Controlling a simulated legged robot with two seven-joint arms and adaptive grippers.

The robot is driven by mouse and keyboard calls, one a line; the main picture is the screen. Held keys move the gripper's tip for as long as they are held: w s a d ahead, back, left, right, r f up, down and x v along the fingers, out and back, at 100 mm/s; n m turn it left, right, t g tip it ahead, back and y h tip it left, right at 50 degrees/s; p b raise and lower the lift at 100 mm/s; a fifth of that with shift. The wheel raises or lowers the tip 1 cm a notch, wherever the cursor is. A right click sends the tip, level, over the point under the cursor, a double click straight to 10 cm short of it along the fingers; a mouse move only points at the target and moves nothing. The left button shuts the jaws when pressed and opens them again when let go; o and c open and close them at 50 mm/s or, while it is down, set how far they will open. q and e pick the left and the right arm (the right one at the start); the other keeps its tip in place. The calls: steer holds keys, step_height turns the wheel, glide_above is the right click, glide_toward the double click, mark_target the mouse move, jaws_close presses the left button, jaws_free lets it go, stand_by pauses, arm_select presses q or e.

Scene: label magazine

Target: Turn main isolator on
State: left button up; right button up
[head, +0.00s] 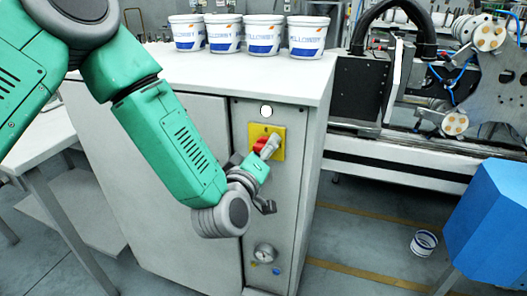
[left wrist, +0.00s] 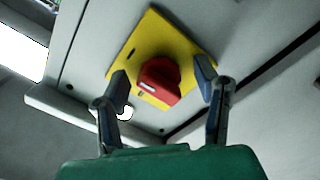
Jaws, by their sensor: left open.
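The main isolator is a red rotary knob (left wrist: 159,80) on a yellow square plate (head: 279,138), fixed to the front of a grey cabinet. In the head view the red knob (head: 259,145) is partly hidden by my left gripper (head: 270,173), which is right in front of it. In the left wrist view my left gripper (left wrist: 161,85) is open, with one finger on each side of the knob. A gap shows between each finger and the knob. The fingertips overlap the plate in that view; I cannot tell whether they touch it. My right gripper is not in view.
Several white and blue tubs (head: 241,36) stand on the cabinet top (head: 180,66). A gauge (head: 264,253) sits low on the cabinet front. A machine (head: 440,80) is at the right, with a blue box (head: 490,215) and a tub (head: 423,243) on the floor.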

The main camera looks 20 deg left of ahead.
arm_select(q)
steer(key=s, duration=1.2)
steer(key=shift+a, duration=0.2)
steer(key=s+a+f+m+g+h, duration=0.1)
steer(key=s+f+m+g, duration=0.3)
steer(key=f, duration=0.7)
steer(key=s+a+f+m+g, duration=0.2)
steer(key=s+f+g, duration=0.3)
steer(key=f, duration=0.6)
steer(key=s+a+f+m+g, duration=0.1)
steer(key=s+a+f+g, duration=0.1)
steer(key=s, duration=0.3)
steer(key=s+a+f+m+g+y, duration=0.1)
steer(key=s+a+f+g, duration=0.2)
steer(key=s+f, duration=0.1)
steer(key=s+a+f+m+g, duration=0.2)
steer(key=s+a+f+g, duration=0.1)
steer(key=s, duration=0.4)
steer(key=shift+a+y, duration=0.15)
steer(key=shift+y, duration=0.15)
